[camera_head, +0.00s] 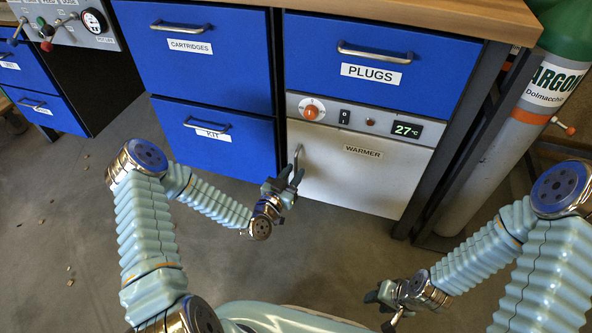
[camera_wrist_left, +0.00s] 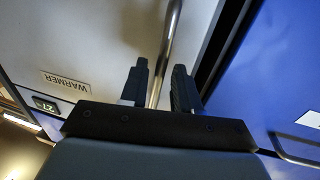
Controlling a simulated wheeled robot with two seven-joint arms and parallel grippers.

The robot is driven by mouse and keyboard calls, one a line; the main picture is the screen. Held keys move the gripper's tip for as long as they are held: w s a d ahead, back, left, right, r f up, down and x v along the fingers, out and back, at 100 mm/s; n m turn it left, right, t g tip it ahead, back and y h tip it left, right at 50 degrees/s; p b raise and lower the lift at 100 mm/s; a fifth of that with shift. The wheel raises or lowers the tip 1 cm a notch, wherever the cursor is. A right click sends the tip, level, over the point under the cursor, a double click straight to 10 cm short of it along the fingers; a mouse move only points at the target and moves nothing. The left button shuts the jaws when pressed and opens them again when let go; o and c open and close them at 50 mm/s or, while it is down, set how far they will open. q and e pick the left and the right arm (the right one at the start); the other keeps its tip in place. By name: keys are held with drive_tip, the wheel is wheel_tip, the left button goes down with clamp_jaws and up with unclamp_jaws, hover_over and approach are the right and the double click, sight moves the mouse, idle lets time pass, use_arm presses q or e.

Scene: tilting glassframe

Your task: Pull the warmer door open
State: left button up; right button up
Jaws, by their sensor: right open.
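The warmer door (camera_head: 360,185) is a white panel labelled WARMER, at the bottom right of the blue cabinet; it looks closed. Its metal bar handle (camera_head: 297,156) stands upright along the door's left edge. My left gripper (camera_head: 283,182) is at this handle. In the left wrist view the handle bar (camera_wrist_left: 168,45) runs between the two fingers of my left gripper (camera_wrist_left: 160,88), with gaps showing beside it, so the fingers are open around it. The wrist view also shows the warmer door (camera_wrist_left: 80,45). My right gripper (camera_head: 382,308) is open and empty, low at the right, far from the door.
A control panel (camera_head: 365,119) with a knob and a 27°C display is above the door. Blue drawers (camera_head: 205,45) are to the left and above. A table leg (camera_head: 455,140) and an argon cylinder (camera_head: 505,145) stand at the right.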

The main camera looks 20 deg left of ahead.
use_arm(q)
drive_tip(key=shift+x, duration=0.85)
clamp_jaws()
